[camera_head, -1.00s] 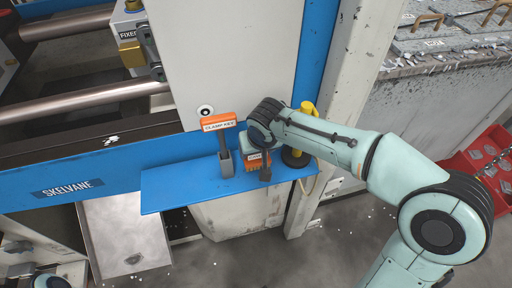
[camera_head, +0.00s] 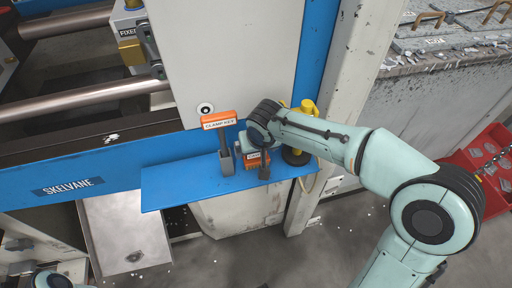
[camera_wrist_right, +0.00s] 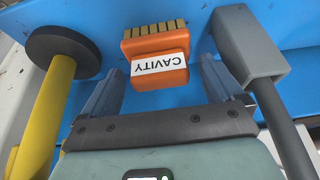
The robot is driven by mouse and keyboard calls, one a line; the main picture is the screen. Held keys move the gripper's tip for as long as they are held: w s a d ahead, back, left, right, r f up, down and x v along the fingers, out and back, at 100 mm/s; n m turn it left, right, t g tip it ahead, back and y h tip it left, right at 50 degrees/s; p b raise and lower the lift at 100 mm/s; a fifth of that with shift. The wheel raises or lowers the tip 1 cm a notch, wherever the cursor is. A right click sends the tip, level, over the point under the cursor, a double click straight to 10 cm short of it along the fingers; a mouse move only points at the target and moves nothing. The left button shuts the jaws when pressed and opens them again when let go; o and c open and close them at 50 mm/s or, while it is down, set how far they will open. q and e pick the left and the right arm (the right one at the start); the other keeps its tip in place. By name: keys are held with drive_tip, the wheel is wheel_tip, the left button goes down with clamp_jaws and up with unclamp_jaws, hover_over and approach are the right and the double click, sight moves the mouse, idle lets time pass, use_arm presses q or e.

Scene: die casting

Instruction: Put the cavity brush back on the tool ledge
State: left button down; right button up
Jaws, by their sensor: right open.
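The cavity brush (camera_wrist_right: 158,72) is an orange block with a white CAVITY label and a row of tan bristles. It is at the blue tool ledge (camera_head: 180,186), between the clamp key's holder and the yellow-handled tool. In the head view the brush (camera_head: 253,161) is partly hidden by my right gripper. My right gripper (camera_wrist_right: 158,66) is open, its two fingers on either side of the brush with gaps visible in the wrist view. Whether the brush rests fully on the ledge is hard to tell.
The orange-topped clamp key (camera_head: 219,120) stands in a grey holder (camera_head: 226,163) close left of the brush. A yellow-handled tool (camera_wrist_right: 48,105) with a round black end is close on the other side. The ledge's left part is bare. A white machine panel (camera_head: 225,60) rises behind.

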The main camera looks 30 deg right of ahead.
drive_tip(key=v, duration=1.2)
drive_tip(key=shift+p, duration=0.45)
drive_tip(key=shift+s+a+f, duration=0.1)
